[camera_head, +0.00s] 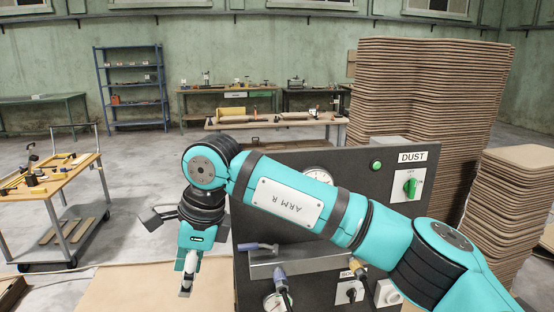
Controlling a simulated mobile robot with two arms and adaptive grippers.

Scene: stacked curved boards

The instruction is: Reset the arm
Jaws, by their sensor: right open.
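My right arm (290,200), teal and black and marked "ARM R", reaches in from the lower right and crosses in front of a dark control panel. It bends down at the elbow joint on the left. My right gripper (187,283) hangs pointing down at lower centre-left, left of the panel. It is open, and I see nothing held in it. It is seen nearly edge-on, so the gap between the fingers is hard to make out. My left gripper is not in view.
The control panel (365,160) has a "DUST" label, a green knob (410,187), a gauge and cable plugs. Tall stacks of brown curved boards (415,90) stand behind it, with a shorter stack (510,200) at right. A wooden cart (60,180) stands left. Open floor lies behind.

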